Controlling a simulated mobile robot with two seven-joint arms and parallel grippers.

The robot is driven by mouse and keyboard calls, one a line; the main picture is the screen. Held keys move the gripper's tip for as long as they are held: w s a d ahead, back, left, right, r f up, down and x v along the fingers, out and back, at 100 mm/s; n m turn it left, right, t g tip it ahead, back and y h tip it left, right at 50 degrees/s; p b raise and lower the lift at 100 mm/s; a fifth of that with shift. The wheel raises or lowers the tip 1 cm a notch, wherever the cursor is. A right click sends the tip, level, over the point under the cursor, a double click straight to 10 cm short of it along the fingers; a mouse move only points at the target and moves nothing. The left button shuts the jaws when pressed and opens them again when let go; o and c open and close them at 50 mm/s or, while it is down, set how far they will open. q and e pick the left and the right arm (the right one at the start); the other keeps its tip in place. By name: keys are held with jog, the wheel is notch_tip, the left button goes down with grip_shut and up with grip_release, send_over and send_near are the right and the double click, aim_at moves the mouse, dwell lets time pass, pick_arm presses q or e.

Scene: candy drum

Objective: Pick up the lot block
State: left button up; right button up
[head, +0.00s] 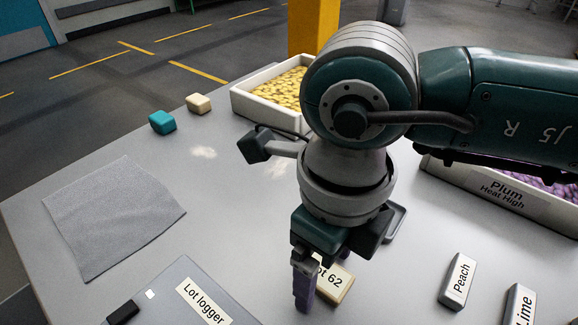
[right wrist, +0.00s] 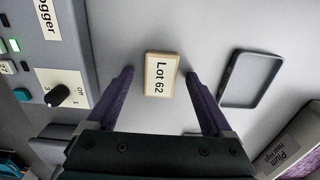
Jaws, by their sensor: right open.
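The lot block (head: 338,283) is a small cream block with a label ending in "62". In the head view it is partly hidden behind my right gripper (head: 304,285). In the right wrist view the lot block (right wrist: 161,75) reads "Lot 62" and lies flat on the table. There my right gripper (right wrist: 159,72) is open, its purple fingers on either side of the block with a gap to each. The gripper is empty. My left gripper is not in view.
The lot logger (head: 195,300) sits at the front left. A grey tray (right wrist: 250,79) lies right of the block. Peach (head: 458,281) and Lime (head: 518,305) blocks stand at right. A Plum bin (head: 510,195), a bin of yellow candy (head: 240,100) and a grey cloth (head: 112,215) are further off.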

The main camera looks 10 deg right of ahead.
jog(key=shift+c, duration=0.2)
grip_shut()
dwell(0.5)
